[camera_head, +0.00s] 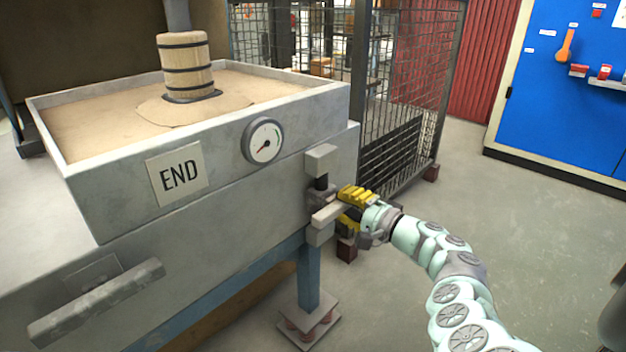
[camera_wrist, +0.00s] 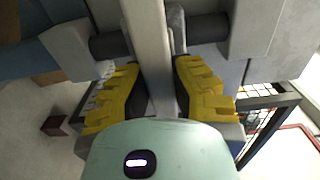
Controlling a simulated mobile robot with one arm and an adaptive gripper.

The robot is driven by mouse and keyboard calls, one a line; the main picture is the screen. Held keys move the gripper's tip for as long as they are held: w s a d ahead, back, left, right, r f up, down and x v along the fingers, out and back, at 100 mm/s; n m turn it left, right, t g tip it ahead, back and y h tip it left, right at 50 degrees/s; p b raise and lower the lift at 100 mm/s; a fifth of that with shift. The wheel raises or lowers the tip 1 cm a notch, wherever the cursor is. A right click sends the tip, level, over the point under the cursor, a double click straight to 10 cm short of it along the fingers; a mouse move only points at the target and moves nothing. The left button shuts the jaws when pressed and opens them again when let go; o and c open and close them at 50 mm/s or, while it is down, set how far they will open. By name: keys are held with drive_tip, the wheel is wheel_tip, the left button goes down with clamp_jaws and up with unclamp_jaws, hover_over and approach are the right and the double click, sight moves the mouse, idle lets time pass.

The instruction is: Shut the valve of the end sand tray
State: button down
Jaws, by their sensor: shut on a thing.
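The end sand tray (camera_head: 290,107) is a grey metal box filled with sand, with an "END" label (camera_head: 177,174) and a round dial gauge (camera_head: 263,141) on its front. Its valve (camera_head: 320,190) sits at the right end of the front, with a pale bar-shaped lever (camera_head: 328,213) sticking out level. My gripper (camera_head: 350,204), with yellow fingers, is at the lever from the right. In the wrist view my gripper (camera_wrist: 159,88) has one finger on each side of the lever (camera_wrist: 150,50), shut on it. The dark pipe (camera_wrist: 205,28) runs crosswise behind the lever. The lever's far end is partly hidden.
A wooden barrel-like vessel (camera_head: 184,62) stands in the sand. A grey bar handle (camera_head: 97,303) juts out at the lower left. A blue leg (camera_head: 309,275) stands below the valve. A mesh cage (camera_head: 405,110) is behind; the floor at right (camera_head: 540,230) is clear.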

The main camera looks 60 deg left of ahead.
drive_tip(key=c, duration=1.2)
unclamp_jaws()
drive_tip(key=shift+f, duration=0.2)
drive_tip(key=o, duration=0.4)
drive_tip(key=shift+a+r, duration=0.15)
drive_tip(key=shift+a, duration=0.1)
drive_tip(key=shift+d, duration=0.1)
drive_tip(key=shift+d, duration=0.1)
drive_tip(key=shift+w+d, duration=0.2)
drive_tip(key=shift+d, duration=0.3)
drive_tip(key=v, duration=1.1)
drive_tip(key=shift+a, duration=0.1)
